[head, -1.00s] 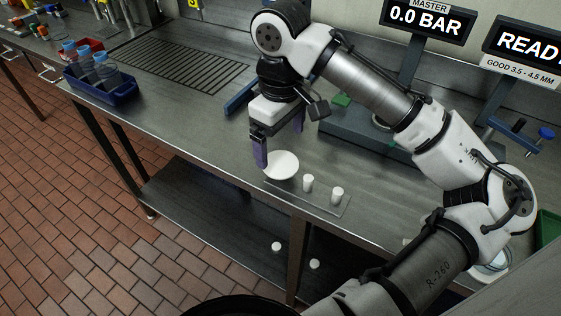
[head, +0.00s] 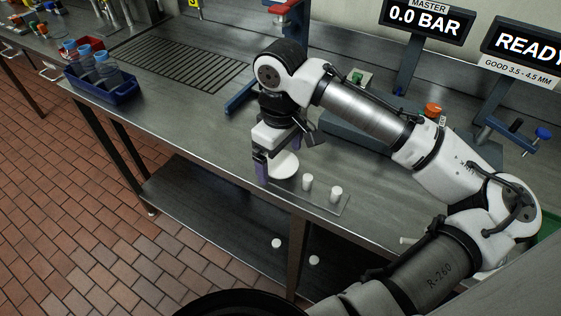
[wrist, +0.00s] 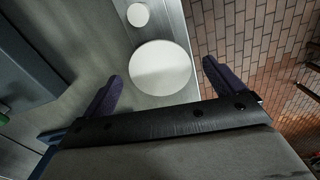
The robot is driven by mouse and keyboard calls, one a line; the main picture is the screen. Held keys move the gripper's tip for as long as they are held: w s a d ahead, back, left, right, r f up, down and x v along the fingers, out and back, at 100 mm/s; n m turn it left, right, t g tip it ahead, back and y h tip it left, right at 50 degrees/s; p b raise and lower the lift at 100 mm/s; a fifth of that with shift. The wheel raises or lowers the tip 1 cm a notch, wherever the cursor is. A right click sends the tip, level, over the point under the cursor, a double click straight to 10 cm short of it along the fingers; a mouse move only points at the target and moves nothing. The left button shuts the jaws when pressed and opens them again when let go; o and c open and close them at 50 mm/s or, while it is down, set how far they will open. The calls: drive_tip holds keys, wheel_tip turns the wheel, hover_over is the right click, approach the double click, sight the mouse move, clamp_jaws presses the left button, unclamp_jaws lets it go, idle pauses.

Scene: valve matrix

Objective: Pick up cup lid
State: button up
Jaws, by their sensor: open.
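The cup lid (head: 285,164) looks like a flat white disc near the front edge of the steel bench. It sits at the left end of a thin grey plate (head: 325,205). My gripper (head: 280,162) is open and empty, just over the disc, and partly hides it in the head view. In the wrist view the disc (wrist: 160,67) lies between the lines of my two purple fingers, which are apart. I cannot tell how high the fingertips are above it.
Two small white cylinders (head: 308,182) (head: 336,194) stand on the plate to the right of the disc. Two small white pieces lie lower down. A blue bin (head: 105,93) with bottles is at the left. A dark fixture and display screens (head: 424,20) stand behind my arm.

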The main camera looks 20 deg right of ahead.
drive_tip(key=shift+f, duration=0.15)
drive_tip(key=c, duration=1)
drive_tip(key=shift+c, duration=0.2)
